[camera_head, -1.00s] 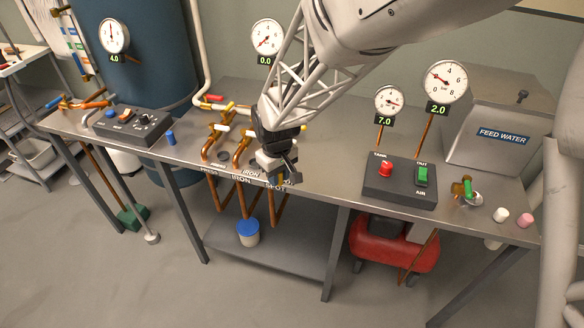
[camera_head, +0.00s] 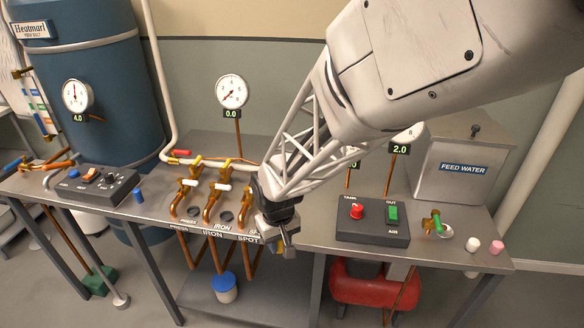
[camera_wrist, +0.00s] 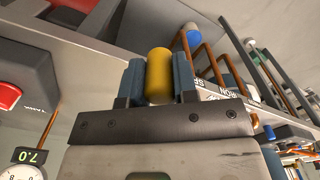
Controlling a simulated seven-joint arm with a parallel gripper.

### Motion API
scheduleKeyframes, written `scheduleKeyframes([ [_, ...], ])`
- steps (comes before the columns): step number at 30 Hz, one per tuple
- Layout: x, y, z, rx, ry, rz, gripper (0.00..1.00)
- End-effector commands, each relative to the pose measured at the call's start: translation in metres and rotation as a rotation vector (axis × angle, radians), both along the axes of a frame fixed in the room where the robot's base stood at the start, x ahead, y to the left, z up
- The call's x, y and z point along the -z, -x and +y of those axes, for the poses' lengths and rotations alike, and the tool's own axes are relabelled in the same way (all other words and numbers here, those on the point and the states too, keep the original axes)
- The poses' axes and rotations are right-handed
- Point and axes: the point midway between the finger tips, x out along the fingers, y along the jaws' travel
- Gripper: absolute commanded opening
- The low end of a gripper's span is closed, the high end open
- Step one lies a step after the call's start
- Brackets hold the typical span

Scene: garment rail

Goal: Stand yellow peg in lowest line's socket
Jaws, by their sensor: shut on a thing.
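The yellow peg (camera_wrist: 159,76) is clamped between the two blue-grey fingers of my gripper (camera_wrist: 159,84) in the wrist view. In the head view my gripper (camera_head: 283,242) is at the bench's front edge, just right of the SPOT label (camera_head: 248,239); the peg cannot be made out there. Dark round sockets show by the PRESS label (camera_head: 193,211) and the IRON label (camera_head: 226,217). Any socket at SPOT is hidden behind my gripper. Copper lines with yellow valves and white handles (camera_head: 222,187) rise behind the sockets.
A gauge (camera_head: 232,91) reads 0.0; others read 4.0 (camera_head: 76,95) and 2.0. A switch box (camera_head: 373,221) stands right of my gripper. A blue peg (camera_head: 139,195) is at left; white (camera_head: 472,244) and pink (camera_head: 496,248) pegs are at right. A blue-lidded pot (camera_head: 224,286) sits below.

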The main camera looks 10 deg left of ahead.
Motion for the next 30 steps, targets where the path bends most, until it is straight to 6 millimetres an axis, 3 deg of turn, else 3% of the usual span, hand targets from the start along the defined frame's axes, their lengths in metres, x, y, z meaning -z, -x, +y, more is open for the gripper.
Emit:
scheduleKeyframes([
  [8,0.002,-0.019,0.013,0.000,0.001,0.001,0.04],
  [30,0.012,-0.106,0.069,-0.001,0.000,0.000,0.04],
])
